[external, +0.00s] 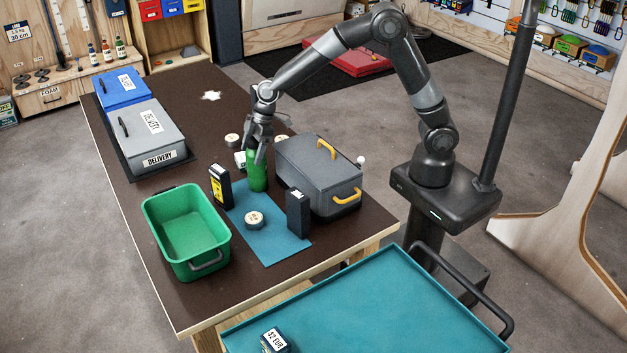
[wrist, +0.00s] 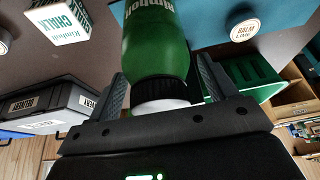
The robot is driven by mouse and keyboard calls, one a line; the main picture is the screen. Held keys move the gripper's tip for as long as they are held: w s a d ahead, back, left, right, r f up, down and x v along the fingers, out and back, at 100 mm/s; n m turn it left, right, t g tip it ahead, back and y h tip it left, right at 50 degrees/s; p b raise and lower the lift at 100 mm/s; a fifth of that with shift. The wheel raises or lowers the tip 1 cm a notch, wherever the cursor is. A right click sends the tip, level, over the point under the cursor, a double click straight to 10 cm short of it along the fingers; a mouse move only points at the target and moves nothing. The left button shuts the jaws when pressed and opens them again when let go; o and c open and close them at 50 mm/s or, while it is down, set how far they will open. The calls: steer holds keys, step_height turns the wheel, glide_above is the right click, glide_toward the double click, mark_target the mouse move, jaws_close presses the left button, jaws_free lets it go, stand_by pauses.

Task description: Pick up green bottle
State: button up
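The green bottle (external: 257,176) stands upright on the dark table, at the far end of a blue mat. My gripper (external: 258,152) is over its top, pointing down, with a finger on each side of it. In the wrist view the bottle (wrist: 155,45), with its black cap and a white part below, lies between the two fingers (wrist: 160,75). Narrow gaps show between the fingers and the bottle, so the gripper looks open. The bottle's far end is cut off by that view's edge.
A grey case with yellow handles (external: 318,172) stands close right of the bottle. Black boxes (external: 220,186) (external: 298,213) and a round tin (external: 254,219) are on or beside the mat (external: 270,243). A green bin (external: 186,231) is front left; a chalk box (wrist: 58,20) is near.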

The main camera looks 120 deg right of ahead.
steer(key=c, duration=1.4)
steer(key=shift+r, duration=0.15)
